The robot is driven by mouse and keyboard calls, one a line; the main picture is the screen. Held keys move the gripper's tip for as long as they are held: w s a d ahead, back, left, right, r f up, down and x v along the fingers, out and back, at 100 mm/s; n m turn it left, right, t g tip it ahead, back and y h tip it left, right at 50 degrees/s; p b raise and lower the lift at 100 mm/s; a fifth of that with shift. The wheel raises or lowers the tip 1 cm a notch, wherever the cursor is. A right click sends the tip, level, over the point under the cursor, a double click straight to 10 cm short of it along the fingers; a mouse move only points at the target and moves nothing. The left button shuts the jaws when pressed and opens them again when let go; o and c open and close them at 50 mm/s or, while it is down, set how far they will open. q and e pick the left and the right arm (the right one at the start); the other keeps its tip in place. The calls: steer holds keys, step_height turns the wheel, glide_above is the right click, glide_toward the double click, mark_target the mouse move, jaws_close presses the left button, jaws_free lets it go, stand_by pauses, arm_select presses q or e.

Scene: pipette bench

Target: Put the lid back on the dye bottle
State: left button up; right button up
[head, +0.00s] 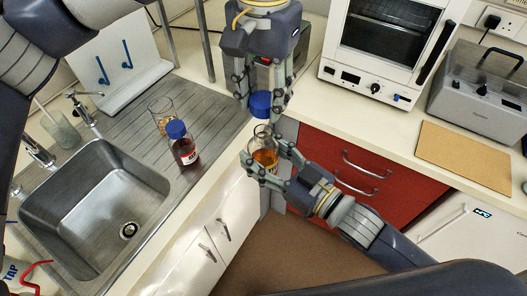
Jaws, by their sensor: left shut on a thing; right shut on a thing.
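My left gripper (260,98) points down and is shut on the blue lid (260,107). The lid is just above the open glass neck of the dye bottle, roughly in line with it, with a small apparent gap. The dye bottle (265,158) is clear glass with orange-amber liquid and looks about upright. My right gripper (268,166) is shut around its body, its fingers hiding parts of both sides. The bottle is held in front of the counter edge, over the floor area.
A second bottle with a blue cap and dark red liquid (183,146) stands on the drainboard (135,118), near a glass beaker (161,113). The sink (95,205) is at left. Red drawers (340,170) are behind my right gripper. An oven (385,50) stands on the counter.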

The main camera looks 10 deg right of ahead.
mark_target(263, 125)
arm_select(q)
steer(key=shift+f, duration=2)
steer(key=shift+f, duration=0.85)
steer(key=shift+f, duration=0.55)
steer(key=m, duration=0.4)
steer(key=n, duration=3.2)
steer(key=shift+w+f+n, duration=0.1)
steer(key=shift+w+n, duration=0.05)
steer(key=shift+n, duration=0.25)
